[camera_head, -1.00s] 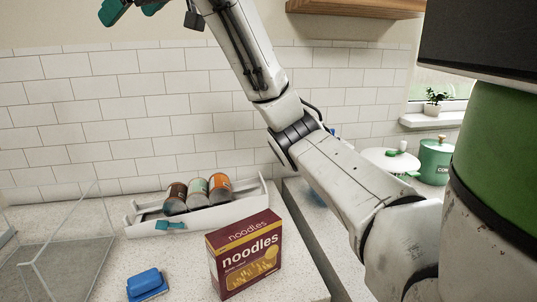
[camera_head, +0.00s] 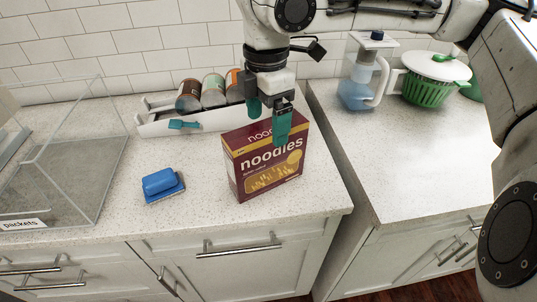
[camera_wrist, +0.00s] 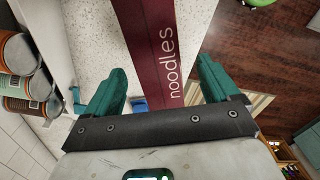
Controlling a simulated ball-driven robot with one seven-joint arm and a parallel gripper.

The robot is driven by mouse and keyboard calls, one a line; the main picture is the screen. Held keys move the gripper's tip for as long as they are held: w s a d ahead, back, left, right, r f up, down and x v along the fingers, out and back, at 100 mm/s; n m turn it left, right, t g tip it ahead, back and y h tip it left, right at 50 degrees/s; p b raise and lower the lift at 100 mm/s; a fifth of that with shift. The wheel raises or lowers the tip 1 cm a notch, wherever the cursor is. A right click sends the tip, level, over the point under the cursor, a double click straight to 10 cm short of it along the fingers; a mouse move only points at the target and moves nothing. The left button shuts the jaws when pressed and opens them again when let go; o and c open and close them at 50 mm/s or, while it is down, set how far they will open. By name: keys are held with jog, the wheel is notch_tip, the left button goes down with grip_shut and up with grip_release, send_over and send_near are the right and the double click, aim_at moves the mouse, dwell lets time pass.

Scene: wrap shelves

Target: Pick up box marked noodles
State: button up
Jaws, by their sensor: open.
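The maroon noodles box (camera_head: 265,165) stands upright on the speckled counter near its front right corner. My gripper (camera_head: 271,122) is right above and at the top of the box, pointing down. Its two teal fingers are apart, one toward the back and one in front of the box's upper front face. In the wrist view the box (camera_wrist: 157,50) shows its narrow top between the open fingers (camera_wrist: 165,88). I cannot tell whether the fingers touch it.
A white rack (camera_head: 155,128) with several cans stands behind the box. A blue sponge or brush (camera_head: 162,185) lies to the left. A clear bin marked packets (camera_head: 75,170) stands at far left. A pitcher (camera_head: 358,85) and green colander (camera_head: 428,88) stand on the right counter, across a gap.

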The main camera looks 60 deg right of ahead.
aim_at(266, 142)
jog(key=shift+f, duration=3.1)
jog(key=shift+w, duration=0.1)
jog(key=c, duration=1.3)
jog(key=shift+r, duration=0.1)
